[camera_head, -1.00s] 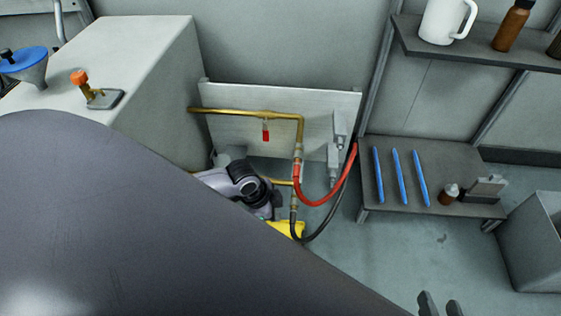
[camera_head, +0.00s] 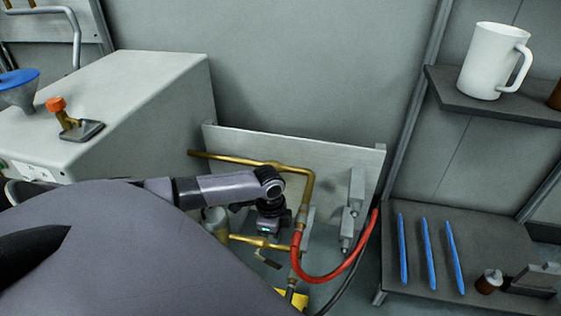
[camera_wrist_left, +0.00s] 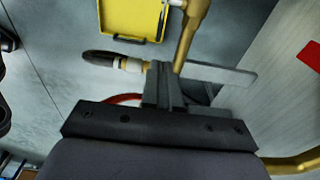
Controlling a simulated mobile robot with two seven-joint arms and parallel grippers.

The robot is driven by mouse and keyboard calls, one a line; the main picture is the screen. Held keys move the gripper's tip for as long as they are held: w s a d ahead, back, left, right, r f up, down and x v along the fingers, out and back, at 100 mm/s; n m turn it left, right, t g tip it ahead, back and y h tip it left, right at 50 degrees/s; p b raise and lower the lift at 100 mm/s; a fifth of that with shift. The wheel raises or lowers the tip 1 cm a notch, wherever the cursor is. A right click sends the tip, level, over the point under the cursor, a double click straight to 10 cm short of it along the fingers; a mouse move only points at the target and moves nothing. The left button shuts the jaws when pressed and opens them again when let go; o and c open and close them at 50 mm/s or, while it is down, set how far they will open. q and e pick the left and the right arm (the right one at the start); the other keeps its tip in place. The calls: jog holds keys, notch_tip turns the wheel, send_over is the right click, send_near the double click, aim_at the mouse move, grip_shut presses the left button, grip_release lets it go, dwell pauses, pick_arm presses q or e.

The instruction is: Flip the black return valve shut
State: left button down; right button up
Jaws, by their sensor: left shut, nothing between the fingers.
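The lower brass pipe (camera_head: 245,240) runs along the white backboard in the head view. A small dark lever (camera_head: 268,260) hangs at a slant below it and looks like the black return valve handle. My left gripper (camera_head: 268,228) is just above this pipe, in front of the board, with its fingertips hard to make out. In the left wrist view my left gripper (camera_wrist_left: 163,72) is shut and empty beside a brass pipe (camera_wrist_left: 190,40). I cannot tell whether it touches the lever. The red handle (camera_wrist_left: 312,55) shows at the right edge there. My right gripper is out of view.
A red hose (camera_head: 330,278) loops right of the pipes. A yellow tray (camera_wrist_left: 130,22) lies on the floor below. A grey cabinet (camera_head: 150,100) stands left, and a shelf with blue pens (camera_head: 425,250) stands right. My left arm hides much of the lower left.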

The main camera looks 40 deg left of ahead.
pick_arm(q)
jog(key=b, duration=0.3)
send_over(278, 264)
jog(key=f, duration=0.4)
jog(key=shift+s+a+f, duration=0.1)
jog(key=shift+a+f, duration=0.15)
jog(key=shift+f, duration=0.15)
notch_tip(278, 264, down, 4)
jog(key=shift+d+r+b, duration=0.1)
jog(key=shift+b, duration=0.75)
jog(key=shift+f+b, duration=0.3)
jog(key=shift+f, duration=0.45)
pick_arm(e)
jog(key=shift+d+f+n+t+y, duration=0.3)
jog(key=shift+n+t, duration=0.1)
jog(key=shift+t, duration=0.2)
pick_arm(q)
jog(key=shift+d+f, duration=0.1)
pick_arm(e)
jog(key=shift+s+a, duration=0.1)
